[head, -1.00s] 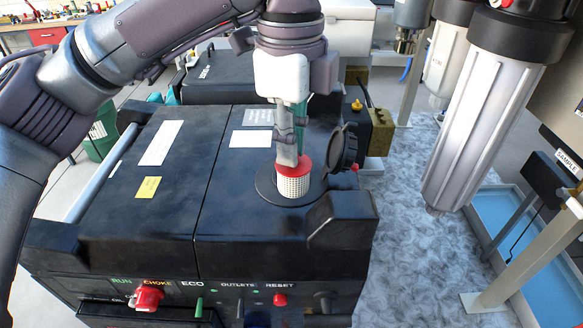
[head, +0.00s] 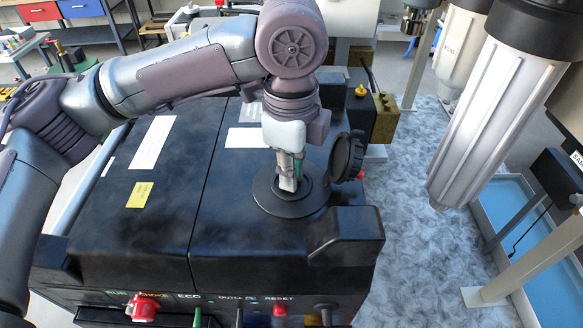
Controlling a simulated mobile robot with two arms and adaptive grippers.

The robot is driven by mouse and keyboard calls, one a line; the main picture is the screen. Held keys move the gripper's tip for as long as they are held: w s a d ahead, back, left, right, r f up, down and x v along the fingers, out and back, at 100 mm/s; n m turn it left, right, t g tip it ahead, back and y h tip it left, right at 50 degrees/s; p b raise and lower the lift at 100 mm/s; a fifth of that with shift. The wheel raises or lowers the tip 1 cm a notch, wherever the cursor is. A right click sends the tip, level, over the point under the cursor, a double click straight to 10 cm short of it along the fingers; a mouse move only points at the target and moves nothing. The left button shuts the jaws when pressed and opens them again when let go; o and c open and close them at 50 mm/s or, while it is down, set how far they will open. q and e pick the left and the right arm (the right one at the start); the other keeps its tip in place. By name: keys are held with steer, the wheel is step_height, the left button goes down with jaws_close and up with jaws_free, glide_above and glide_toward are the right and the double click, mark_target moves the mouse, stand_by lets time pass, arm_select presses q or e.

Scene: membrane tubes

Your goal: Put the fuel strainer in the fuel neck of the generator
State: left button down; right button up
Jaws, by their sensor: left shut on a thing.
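The black generator (head: 140,232) fills the middle of the head view. Its round fuel neck (head: 275,205) is on the top right, with the dark cap (head: 345,160) standing open on the neck's right side. My left gripper (head: 289,186) points down with its fingertips at the opening of the neck. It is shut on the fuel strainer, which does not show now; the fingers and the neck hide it. I cannot tell how deep the strainer sits. My right gripper is not in view.
A brass-coloured block (head: 385,118) stands behind the cap. Red, green and dark controls line the generator's front. A blue tray (head: 540,255) lies at the far right.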

arm_select(q)
steer(key=shift+f, duration=0.4)
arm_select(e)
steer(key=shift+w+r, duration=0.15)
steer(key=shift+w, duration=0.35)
arm_select(q)
steer(key=c, duration=1.5)
jaws_free()
steer(key=shift+o, duration=0.2)
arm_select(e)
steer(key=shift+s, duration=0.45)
